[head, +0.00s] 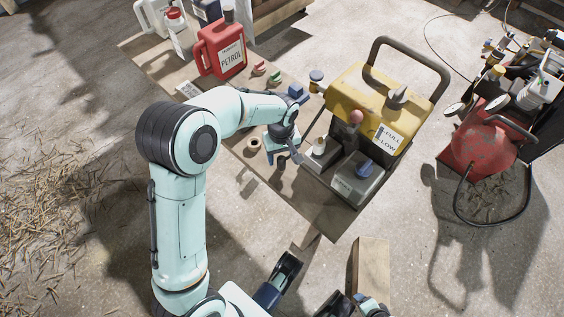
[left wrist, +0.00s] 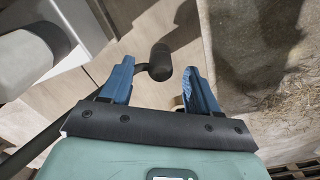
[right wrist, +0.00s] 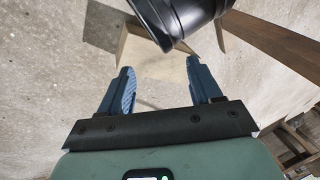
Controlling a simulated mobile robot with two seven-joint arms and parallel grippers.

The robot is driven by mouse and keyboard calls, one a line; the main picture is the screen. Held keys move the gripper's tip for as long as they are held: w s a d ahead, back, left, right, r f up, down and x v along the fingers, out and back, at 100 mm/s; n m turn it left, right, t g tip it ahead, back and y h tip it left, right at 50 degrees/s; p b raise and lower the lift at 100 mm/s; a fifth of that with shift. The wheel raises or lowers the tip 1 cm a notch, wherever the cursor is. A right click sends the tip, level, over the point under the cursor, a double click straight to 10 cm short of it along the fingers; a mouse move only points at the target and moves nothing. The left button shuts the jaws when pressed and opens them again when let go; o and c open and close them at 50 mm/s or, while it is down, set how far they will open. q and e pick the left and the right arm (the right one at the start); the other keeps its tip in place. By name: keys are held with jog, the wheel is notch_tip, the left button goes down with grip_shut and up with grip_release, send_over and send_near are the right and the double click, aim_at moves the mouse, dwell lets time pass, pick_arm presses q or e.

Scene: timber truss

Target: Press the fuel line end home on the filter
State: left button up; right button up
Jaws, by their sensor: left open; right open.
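My left gripper (head: 289,156) is over the bench, just left of the yellow-tanked engine unit (head: 378,108). In the left wrist view its blue fingers (left wrist: 159,70) are open. A short black cylinder on a thin dark line, seemingly the fuel line end (left wrist: 161,63), shows between the fingertips, not clamped; I cannot tell its depth. A white rounded part, possibly the filter (left wrist: 27,67), is at the left of that view; a small white part (head: 318,146) also shows on the unit. No join between line and filter is visible. My right gripper (right wrist: 171,68) is open and empty.
A red petrol can (head: 220,48) and small coloured parts stand along the bench (head: 310,205). A red compressor tank (head: 482,140) is on the floor at right. A wooden board (head: 372,268) is near the front. A dark object and timber lie beyond my right fingers.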

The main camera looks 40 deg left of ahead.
aim_at(281, 158)
pick_arm(q)
notch_tip(281, 158, down, 4)
jog(key=shift+r+b, duration=0.15)
jog(key=shift+b, duration=0.35)
jog(key=shift+r, duration=0.1)
pick_arm(e)
jog(key=shift+w+d+f+t, duration=0.15)
jog(key=shift+w+d+f, duration=0.15)
jog(key=shift+w, duration=0.2)
jog(key=shift+w+d+f+t, duration=0.2)
jog(key=shift+w+f, duration=0.15)
jog(key=shift+w, duration=0.15)
pick_arm(q)
grip_shut()
notch_tip(281, 158, up, 20)
jog(key=p, duration=0.5)
jog(key=shift+p, duration=0.4)
pick_arm(e)
jog(key=s+a+r+g+y, duration=0.1)
jog(key=s+a+r+g, duration=0.2)
jog(key=s+r, duration=0.3)
jog(key=s+a, duration=0.1)
jog(key=s, duration=0.1)
jog(key=shift+s+a+r+n, duration=0.2)
jog(key=shift+s+n, duration=0.1)
jog(key=shift+s, duration=0.1)
